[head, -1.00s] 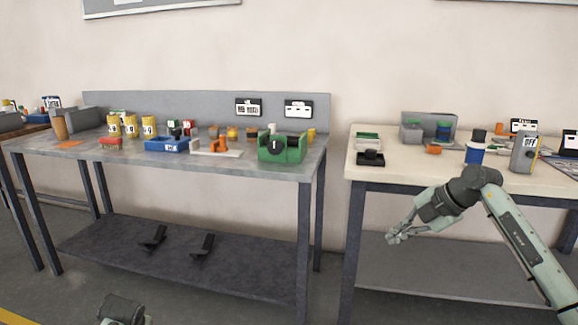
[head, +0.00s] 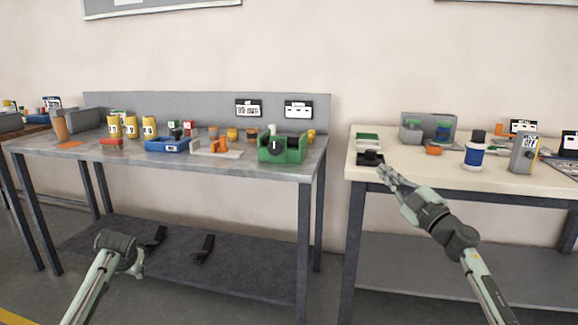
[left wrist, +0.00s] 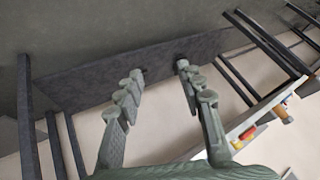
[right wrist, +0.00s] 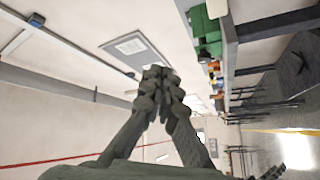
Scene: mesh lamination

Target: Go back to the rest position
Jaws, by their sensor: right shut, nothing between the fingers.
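My right gripper (head: 384,172) is in front of the cream table's front left corner in the head view, close to the black block in the picture. Its fingertips meet in the right wrist view (right wrist: 160,76), with nothing between them. My left gripper (left wrist: 159,72) is open and empty in the left wrist view, its two fingers well apart. In the head view my left arm rises from the bottom left, in front of the grey table's lower shelf; its fingers cannot be made out there.
The grey table (head: 235,172) holds a green box (head: 283,149), a blue tray (head: 167,146) and yellow cans. Its lower shelf (head: 200,262) bears two black brackets. The cream table (head: 420,171) holds a black block (head: 370,158) and a blue-and-white bottle (head: 475,152). A gap separates the tables.

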